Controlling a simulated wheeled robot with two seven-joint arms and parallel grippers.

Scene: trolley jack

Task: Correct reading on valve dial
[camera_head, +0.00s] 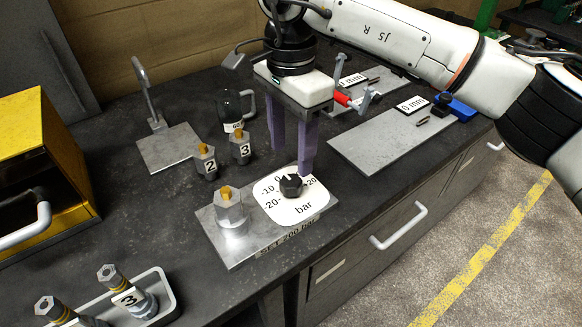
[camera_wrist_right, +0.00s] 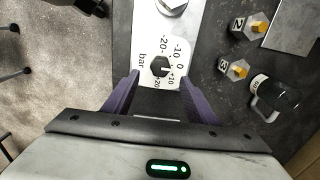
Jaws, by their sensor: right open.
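The valve dial (camera_head: 312,204) is a white plate marked -20 to +20 bar on a grey metal base labelled "SET 200 bar" (camera_head: 290,238). A black knob (camera_head: 291,186) stands at its centre; it also shows in the right wrist view (camera_wrist_right: 159,66). A small light mark on the knob appears to face the 0 side, but its exact reading is too small to tell. My right gripper (camera_head: 292,166) points down above the far side of the dial. Its purple fingers are open and apart, with nothing between them. In the right wrist view its fingertips (camera_wrist_right: 157,78) flank the knob's near side, without clear contact. My left gripper is out of view.
A hex fitting (camera_head: 229,208) stands left of the dial on the same base. Fittings numbered 2 (camera_head: 205,162) and 3 (camera_head: 240,147) and a dark mug (camera_head: 231,112) stand behind. A tray of fittings (camera_head: 168,301) is front left, a yellow cabinet (camera_head: 45,150) far left.

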